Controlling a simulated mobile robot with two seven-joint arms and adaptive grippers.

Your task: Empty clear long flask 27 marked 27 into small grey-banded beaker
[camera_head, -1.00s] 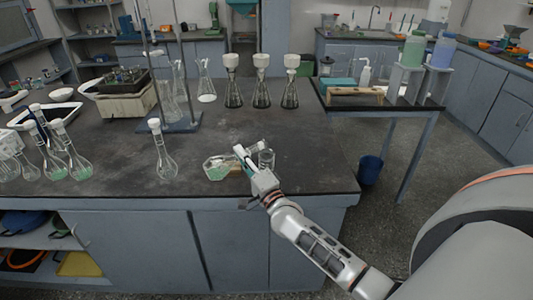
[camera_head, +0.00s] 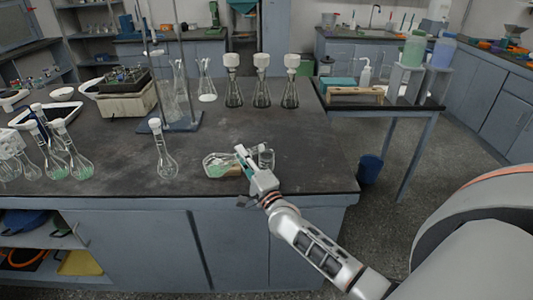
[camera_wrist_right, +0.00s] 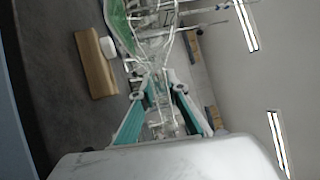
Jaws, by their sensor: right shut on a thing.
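My right gripper (camera_head: 245,158) is shut on a clear long-necked flask (camera_head: 219,161) with pale green contents, at the front right of the dark bench. The flask is tipped well over, with its bulb to the left and its neck by the fingers. In the right wrist view the green-filled bulb (camera_wrist_right: 121,27) is at the top, with the gripper fingers (camera_wrist_right: 159,96) around the clear neck. A small clear beaker (camera_head: 267,157) stands just right of the gripper, partly hidden by it. Its band and the flask's number cannot be read. My left gripper is not in view.
A wooden block (camera_wrist_right: 96,63) and a white cap (camera_wrist_right: 108,47) lie beside the held flask. A capped flask (camera_head: 164,153) stands to the left, with several more (camera_head: 77,160) further left.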

